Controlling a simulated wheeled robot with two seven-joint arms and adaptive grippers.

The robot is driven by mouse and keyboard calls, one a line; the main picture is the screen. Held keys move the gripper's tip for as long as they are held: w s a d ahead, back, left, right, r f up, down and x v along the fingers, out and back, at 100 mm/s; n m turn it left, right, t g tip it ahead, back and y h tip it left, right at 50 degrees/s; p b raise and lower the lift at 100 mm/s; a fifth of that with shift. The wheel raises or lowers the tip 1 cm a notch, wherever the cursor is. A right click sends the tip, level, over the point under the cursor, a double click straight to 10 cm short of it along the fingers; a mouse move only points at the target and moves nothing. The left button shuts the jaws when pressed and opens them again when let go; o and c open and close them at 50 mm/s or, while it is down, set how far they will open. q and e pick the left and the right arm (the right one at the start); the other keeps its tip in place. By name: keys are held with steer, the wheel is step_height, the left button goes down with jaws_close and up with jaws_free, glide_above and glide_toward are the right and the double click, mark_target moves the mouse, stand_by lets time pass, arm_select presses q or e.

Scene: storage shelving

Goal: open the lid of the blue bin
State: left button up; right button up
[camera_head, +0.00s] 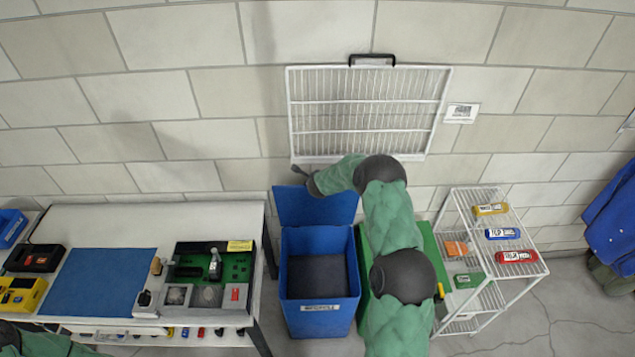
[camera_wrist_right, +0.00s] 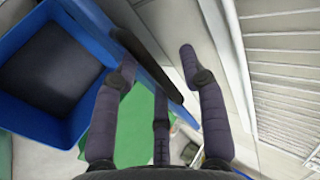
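The blue bin (camera_head: 288,268) stands on the floor against the wall, its dark inside visible from above. Its blue lid (camera_head: 318,208) stands raised at the back, tilted up toward the wall. My right arm reaches over from the right, and my right gripper (camera_head: 308,180) is at the lid's upper edge, partly hidden by the wrist. In the right wrist view my right gripper (camera_wrist_right: 160,72) has its dark fingers spread apart, with the lid's edge (camera_wrist_right: 118,35) by the fingertips; contact is unclear. The bin (camera_wrist_right: 70,128) shows at left there. My left gripper is out of view.
A green bin (camera_head: 428,240) stands right of the blue one, partly behind my right arm. A white wire rack (camera_head: 535,268) is farther right. A workbench (camera_head: 150,212) stands left. A white wire grille (camera_head: 365,110) hangs on the wall above the lid.

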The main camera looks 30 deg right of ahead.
steer(key=shift+s, duration=0.15)
steer(key=v, duration=1.1)
steer(key=shift+s+a+r, duration=0.2)
steer(key=shift+r, duration=0.05)
stand_by(0.4)
